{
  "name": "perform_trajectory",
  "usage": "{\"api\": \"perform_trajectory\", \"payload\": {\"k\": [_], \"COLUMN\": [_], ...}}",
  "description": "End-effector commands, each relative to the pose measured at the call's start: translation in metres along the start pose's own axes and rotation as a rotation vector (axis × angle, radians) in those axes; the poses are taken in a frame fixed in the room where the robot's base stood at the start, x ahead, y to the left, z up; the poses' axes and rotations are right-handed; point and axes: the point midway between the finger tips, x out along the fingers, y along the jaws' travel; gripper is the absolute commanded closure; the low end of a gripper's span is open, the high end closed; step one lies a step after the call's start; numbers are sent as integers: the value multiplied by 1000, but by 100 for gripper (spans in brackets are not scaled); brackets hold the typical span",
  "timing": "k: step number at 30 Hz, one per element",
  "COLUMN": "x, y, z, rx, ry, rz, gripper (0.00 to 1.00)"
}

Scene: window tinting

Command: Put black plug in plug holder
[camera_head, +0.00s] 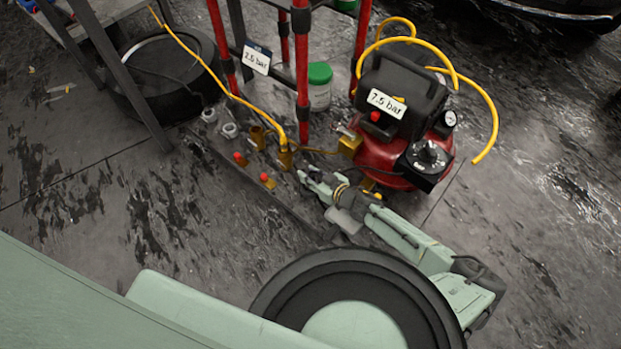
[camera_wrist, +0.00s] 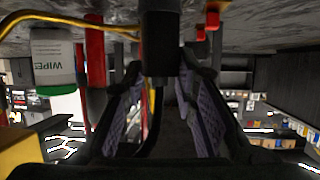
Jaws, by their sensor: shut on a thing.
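My gripper (camera_head: 318,186) reaches in from the lower right in the head view, low beside the red compressor and to the right of several small brass fittings. In the wrist view my gripper (camera_wrist: 160,70) is shut on the black plug (camera_wrist: 160,38), a thick dark cylinder between the fingertips, with a dark cable trailing from it. In the head view I cannot make out the plug itself. The brass fittings (camera_head: 258,136), some with red knobs, stand on the floor strip left of my gripper. I cannot tell which part is the plug holder.
The red and black compressor (camera_head: 385,125) with a "7.5 bar" label stands close behind my gripper. A yellow hose (camera_head: 235,95) runs to a fitting. Red posts (camera_head: 302,80), a wipes tub (camera_head: 319,88) and a tyre (camera_head: 170,75) stand behind.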

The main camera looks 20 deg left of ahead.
Motion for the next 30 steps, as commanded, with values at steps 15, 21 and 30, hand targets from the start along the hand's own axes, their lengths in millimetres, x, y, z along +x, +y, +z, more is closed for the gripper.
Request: {"api": "perform_trajectory", "payload": {"k": [15, 21, 30], "x": [8, 8, 8], "y": [0, 0, 0], "z": [21, 21, 21], "rx": [-1, -1, -1], "ry": [1, 1, 1], "rz": [0, 0, 0], "gripper": [100, 64, 54]}}
